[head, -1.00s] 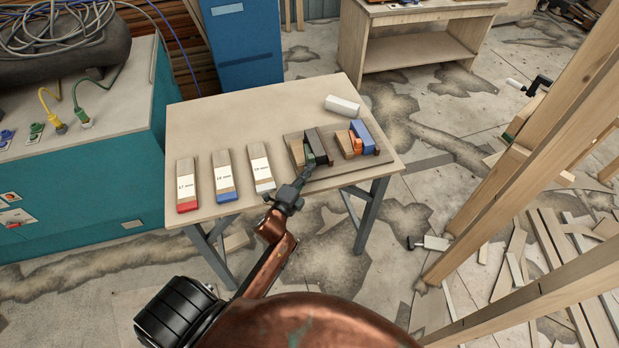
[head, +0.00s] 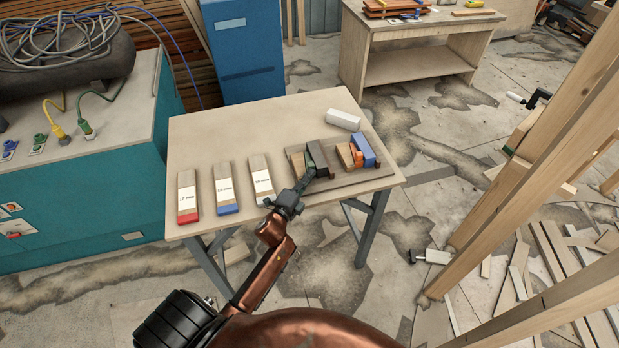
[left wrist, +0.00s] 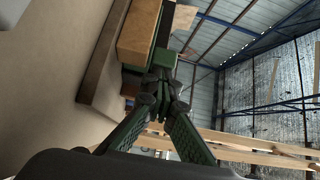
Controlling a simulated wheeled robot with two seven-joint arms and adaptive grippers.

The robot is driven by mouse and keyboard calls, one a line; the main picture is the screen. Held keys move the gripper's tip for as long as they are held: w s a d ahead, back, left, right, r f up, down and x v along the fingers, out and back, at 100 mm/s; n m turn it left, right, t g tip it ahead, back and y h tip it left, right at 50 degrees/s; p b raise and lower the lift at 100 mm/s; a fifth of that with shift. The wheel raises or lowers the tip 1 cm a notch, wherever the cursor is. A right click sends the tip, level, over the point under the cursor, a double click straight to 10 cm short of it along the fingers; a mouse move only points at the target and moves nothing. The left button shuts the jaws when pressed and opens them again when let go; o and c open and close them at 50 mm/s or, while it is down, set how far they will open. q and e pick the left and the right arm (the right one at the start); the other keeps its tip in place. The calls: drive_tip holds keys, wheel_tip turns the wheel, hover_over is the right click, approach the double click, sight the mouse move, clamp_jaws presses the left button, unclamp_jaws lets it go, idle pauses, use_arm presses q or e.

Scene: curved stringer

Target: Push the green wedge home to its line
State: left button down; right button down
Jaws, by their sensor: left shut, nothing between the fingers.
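The green wedge (head: 309,161) sits in the left slot of the brown jig board (head: 350,180), between a tan wood block (head: 298,162) and a dark block (head: 318,157). My left gripper (head: 308,175) is shut and empty, its tips at the near end of that slot. In the left wrist view my closed fingers (left wrist: 160,88) point at a green end face (left wrist: 163,59), very close to it. I cannot tell whether they touch. The line is too small or hidden to make out. My right gripper is in neither view.
The jig's right slot holds an orange piece (head: 356,157) beside a blue block (head: 363,150). Labelled wedges with red (head: 188,197), blue (head: 226,188) and pale (head: 261,178) ends lie left on the table (head: 240,125).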

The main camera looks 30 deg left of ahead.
use_arm(q)
drive_tip(key=shift+a+r, duration=0.1)
drive_tip(key=shift+r, duration=0.1)
drive_tip(key=shift+s+d+f, duration=0.1)
drive_tip(key=shift+d, duration=0.2)
drive_tip(key=shift+s+d+f+p, duration=0.1)
drive_tip(key=shift+s+d+p, duration=0.1)
drive_tip(key=shift+s+d, duration=0.35)
drive_tip(key=shift+s+d+p, duration=0.2)
drive_tip(key=shift+s+d, duration=0.15)
drive_tip(key=shift+d, duration=0.3)
drive_tip(key=s+d, duration=0.1)
drive_tip(key=s, duration=0.9)
drive_tip(key=shift+s+b, duration=0.3)
drive_tip(key=shift+d, duration=0.1)
